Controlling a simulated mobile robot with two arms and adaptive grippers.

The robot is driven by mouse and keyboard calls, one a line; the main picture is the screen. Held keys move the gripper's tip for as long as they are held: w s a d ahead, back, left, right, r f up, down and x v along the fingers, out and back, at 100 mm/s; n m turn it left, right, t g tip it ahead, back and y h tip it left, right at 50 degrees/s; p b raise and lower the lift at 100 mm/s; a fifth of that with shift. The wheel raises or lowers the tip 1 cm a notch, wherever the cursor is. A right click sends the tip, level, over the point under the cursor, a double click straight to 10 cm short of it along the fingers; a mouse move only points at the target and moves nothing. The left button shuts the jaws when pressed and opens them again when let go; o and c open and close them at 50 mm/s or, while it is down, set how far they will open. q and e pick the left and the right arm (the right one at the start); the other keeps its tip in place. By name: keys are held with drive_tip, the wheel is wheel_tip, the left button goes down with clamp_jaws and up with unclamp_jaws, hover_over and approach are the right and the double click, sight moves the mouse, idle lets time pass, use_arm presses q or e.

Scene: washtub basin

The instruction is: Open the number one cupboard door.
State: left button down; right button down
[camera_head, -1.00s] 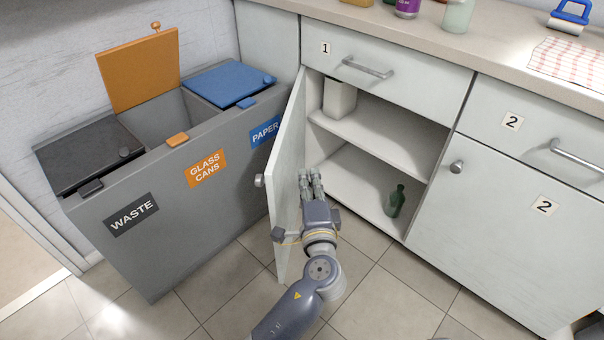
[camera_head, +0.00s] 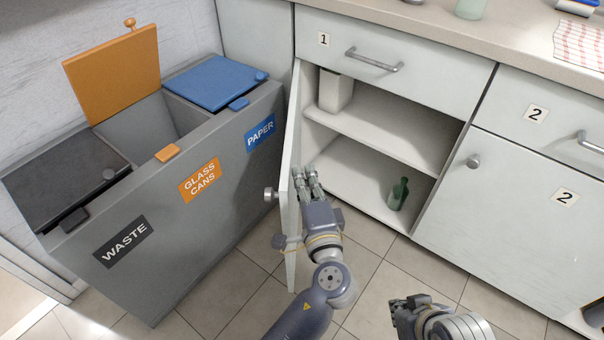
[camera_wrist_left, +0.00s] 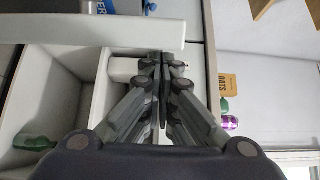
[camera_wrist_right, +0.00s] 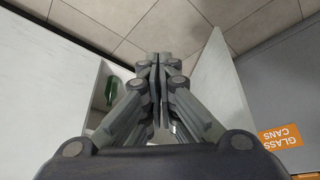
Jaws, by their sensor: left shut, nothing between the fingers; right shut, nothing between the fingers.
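The number one cupboard door (camera_head: 293,205) is white and stands swung wide open, seen nearly edge-on, with a round knob (camera_head: 270,194) on its outer side. The open cupboard shows a shelf (camera_head: 385,135), a pale box (camera_head: 335,91) and a green bottle (camera_head: 398,194). My left gripper (camera_head: 306,172) is shut and empty at the inner side of the door; I cannot tell whether it touches. Its shut fingers also show in the left wrist view (camera_wrist_left: 161,62). My right gripper (camera_head: 402,304) is low in front of the cupboard, shut and empty in the right wrist view (camera_wrist_right: 160,65).
A grey recycling bin (camera_head: 215,215) stands left of the door, its orange lid (camera_head: 113,75) raised. The drawer marked 1 (camera_head: 420,82) and the number two door (camera_head: 520,215) are closed. Tiled floor (camera_head: 370,255) is clear before the cupboard.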

sight(273, 193)
drive_tip(key=shift+d, duration=0.1)
